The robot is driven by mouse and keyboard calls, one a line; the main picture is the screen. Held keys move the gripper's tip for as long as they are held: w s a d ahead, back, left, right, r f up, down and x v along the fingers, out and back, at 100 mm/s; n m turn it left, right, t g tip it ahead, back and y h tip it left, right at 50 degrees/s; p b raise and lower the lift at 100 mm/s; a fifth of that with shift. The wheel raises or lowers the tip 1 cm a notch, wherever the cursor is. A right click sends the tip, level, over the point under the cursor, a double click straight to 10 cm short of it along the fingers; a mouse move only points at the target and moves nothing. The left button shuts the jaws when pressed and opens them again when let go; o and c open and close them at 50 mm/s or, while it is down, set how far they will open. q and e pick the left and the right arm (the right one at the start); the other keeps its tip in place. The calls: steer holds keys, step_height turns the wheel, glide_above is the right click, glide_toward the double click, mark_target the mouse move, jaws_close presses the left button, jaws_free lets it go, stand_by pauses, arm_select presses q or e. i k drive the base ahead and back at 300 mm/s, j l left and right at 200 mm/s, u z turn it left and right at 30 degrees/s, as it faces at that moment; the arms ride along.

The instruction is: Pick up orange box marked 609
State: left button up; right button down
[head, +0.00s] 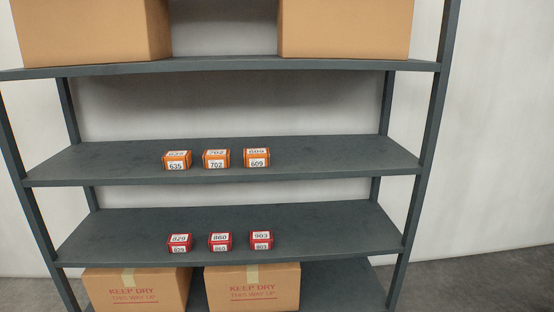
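The orange box marked 609 (257,158) sits on the middle shelf (330,158) in the head view. It is the rightmost of three small orange boxes in a row, and its label faces the front. The orange box marked 702 (216,159) stands to its left with a small gap. The orange box marked 635 (177,160) is at the left end of the row. Neither of my grippers shows in the head view.
Red boxes marked 829 (180,243), 860 (220,242) and 903 (261,240) stand one shelf lower. Large cardboard boxes stand on the top shelf (225,64) and the bottom shelf. A grey upright (436,110) bounds the right side. The middle shelf is clear right of 609.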

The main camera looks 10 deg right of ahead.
mark_target(255, 157)
steer(key=i+j+z, duration=0.1)
steer(key=z, duration=0.25)
steer(key=i+j+z, duration=0.1)
steer(key=j+z, duration=0.25)
steer(key=i+j+z, duration=0.1)
steer(key=z, duration=0.25)
steer(key=i+j+z, duration=0.1)
steer(key=j, duration=0.4)
steer(key=i+j+z, duration=0.1)
steer(key=j, duration=0.4)
steer(key=i+j+z, duration=0.1)
steer(key=j, duration=0.45)
steer(key=i+j+z, duration=0.1)
steer(key=j, duration=0.45)
